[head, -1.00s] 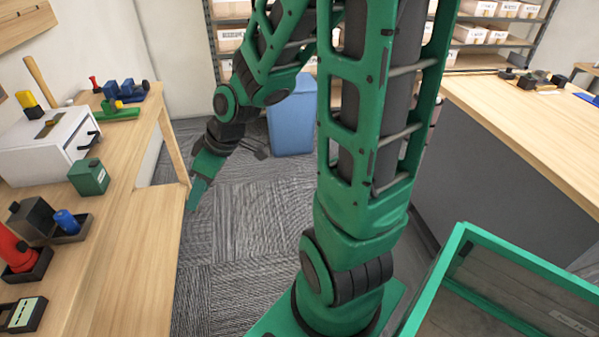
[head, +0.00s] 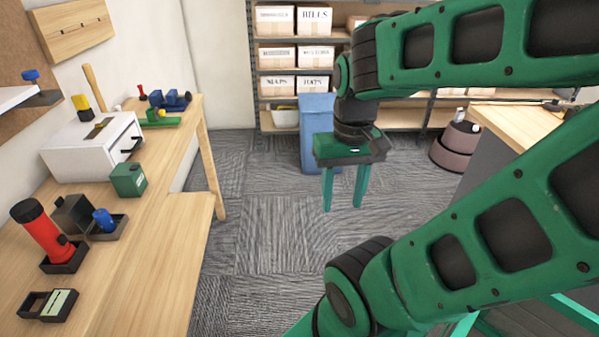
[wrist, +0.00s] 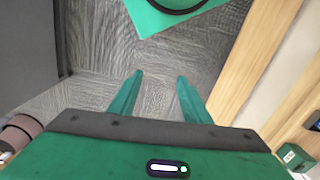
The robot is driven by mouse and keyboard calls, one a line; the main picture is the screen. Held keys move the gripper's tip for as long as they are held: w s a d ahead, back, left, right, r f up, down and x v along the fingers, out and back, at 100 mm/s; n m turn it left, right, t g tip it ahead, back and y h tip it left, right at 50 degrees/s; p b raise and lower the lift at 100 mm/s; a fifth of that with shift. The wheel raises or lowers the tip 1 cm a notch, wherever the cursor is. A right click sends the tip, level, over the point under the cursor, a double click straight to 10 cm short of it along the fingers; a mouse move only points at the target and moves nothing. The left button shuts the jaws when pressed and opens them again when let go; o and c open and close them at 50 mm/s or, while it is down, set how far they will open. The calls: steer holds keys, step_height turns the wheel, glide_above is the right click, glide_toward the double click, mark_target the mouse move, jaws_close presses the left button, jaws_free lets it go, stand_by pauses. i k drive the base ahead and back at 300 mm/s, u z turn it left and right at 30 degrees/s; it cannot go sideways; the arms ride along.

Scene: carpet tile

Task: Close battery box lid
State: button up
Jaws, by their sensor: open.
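I cannot tell for certain which item is the battery box. A low black box (head: 33,305) with a pale green label plate (head: 61,303) on its right part sits at the bench's near left; its left part looks open. Behind it, a dark grey box (head: 73,214) stands beside a black tray (head: 108,233) holding a blue cylinder (head: 103,219). A small green box (head: 128,180) with a label stands farther back. My gripper (head: 342,203) is open and empty over the floor, right of the bench and apart from it. In the wrist view its fingers (wrist: 159,76) point over carpet.
The wooden bench (head: 150,245) has clear top along its right side. A red flashlight (head: 40,232) and a white drawer box (head: 92,148) stand on it. A blue bin (head: 317,125) and shelves lie behind my gripper. A counter stands right.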

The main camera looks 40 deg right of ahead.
mark_target(73, 213)
steer(key=k, duration=1.2)
steer(key=u, duration=0.45)
steer(key=i, duration=1.75)
steer(key=u, duration=0.1)
